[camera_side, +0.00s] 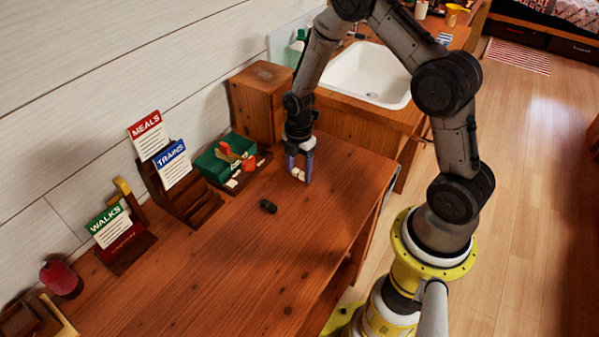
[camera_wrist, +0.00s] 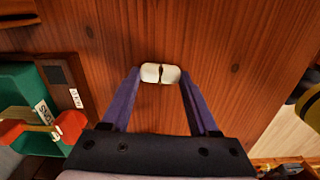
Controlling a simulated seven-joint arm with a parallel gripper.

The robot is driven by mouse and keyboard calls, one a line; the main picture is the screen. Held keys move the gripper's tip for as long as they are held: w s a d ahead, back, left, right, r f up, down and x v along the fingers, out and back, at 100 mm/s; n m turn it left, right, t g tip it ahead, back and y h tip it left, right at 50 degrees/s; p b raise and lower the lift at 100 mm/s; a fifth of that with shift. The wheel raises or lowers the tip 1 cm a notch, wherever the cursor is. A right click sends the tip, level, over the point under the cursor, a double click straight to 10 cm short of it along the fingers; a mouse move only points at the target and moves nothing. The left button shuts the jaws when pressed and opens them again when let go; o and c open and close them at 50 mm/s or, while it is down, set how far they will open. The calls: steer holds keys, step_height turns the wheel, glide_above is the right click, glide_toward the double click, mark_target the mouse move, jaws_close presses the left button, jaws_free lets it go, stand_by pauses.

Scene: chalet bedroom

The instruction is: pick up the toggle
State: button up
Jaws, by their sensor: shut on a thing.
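The toggle (camera_wrist: 160,73) is a small, pale, rounded piece with a narrow dark break across its middle. My gripper (camera_side: 298,175) points down over the far part of the wooden desk. Its two purple fingers are shut on the toggle, one at each end. The toggle also shows as a white bit between the fingertips in the side view (camera_side: 298,174). In the wrist view, my gripper (camera_wrist: 160,75) has bare desk wood beyond it. I cannot tell whether the toggle touches the desk.
Left of my gripper is a green box (camera_side: 212,165) with red items. Card holders, including a TRAINS card (camera_side: 172,164), line the wall. A wooden cabinet (camera_side: 258,100) stands behind. The desk's front is clear.

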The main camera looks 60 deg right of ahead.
steer(key=shift+r, duration=0.1)
steer(key=shift+r, duration=0.2)
step_height(320, 180, up, 2)
steer(key=shift+r, duration=0.1)
steer(key=s+a+r, duration=0.3)
steer(key=s+r, duration=0.7)
steer(key=s, duration=0.3)
steer(key=shift+s, duration=0.35)
steer(key=shift+r, duration=0.1)
